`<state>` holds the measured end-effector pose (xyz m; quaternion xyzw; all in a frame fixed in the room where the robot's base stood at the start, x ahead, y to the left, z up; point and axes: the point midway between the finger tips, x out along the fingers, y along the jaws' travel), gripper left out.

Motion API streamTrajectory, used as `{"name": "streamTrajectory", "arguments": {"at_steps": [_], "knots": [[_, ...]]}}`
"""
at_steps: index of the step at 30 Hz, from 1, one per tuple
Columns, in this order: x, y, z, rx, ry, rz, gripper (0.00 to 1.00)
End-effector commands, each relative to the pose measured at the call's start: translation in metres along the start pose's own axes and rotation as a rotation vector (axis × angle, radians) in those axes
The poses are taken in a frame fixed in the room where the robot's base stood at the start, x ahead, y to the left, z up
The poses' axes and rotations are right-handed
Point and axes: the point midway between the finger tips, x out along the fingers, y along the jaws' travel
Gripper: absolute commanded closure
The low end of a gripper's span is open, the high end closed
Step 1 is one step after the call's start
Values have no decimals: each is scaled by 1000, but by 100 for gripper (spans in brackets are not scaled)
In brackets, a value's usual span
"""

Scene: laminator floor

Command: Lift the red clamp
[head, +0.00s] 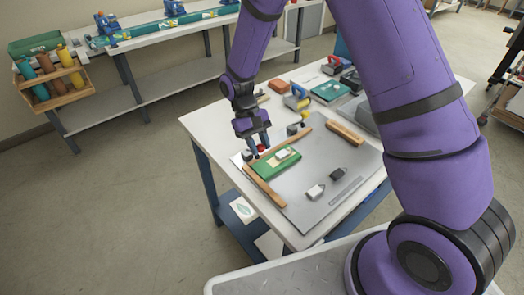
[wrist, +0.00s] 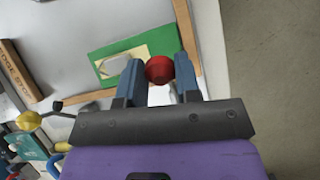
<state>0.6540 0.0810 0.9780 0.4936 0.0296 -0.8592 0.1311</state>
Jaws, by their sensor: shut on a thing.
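The red clamp (wrist: 159,69) shows as a round red part between my gripper's two blue-grey fingers in the wrist view. My gripper (wrist: 160,75) is shut on it. In the head view, my gripper (head: 257,146) points down at the left edge of the work table, and a bit of the red clamp (head: 261,148) shows at its fingertips. The rest of the clamp is hidden by the fingers. I cannot tell whether it touches the table. It is close to the green board (head: 268,168), which lies beside a wooden strip (head: 264,186).
Tools, including a blue-handled one (head: 297,97), crowd the back.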

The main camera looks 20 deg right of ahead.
Motion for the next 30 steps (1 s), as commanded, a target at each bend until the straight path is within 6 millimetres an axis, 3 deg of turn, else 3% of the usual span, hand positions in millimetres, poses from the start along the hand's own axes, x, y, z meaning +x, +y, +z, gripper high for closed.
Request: {"name": "streamTrajectory", "arguments": {"at_steps": [6,30], "knots": [[-13,-1,-7,0,-139,22,100],[-25,-2,-13,0,-123,20,100]]}}
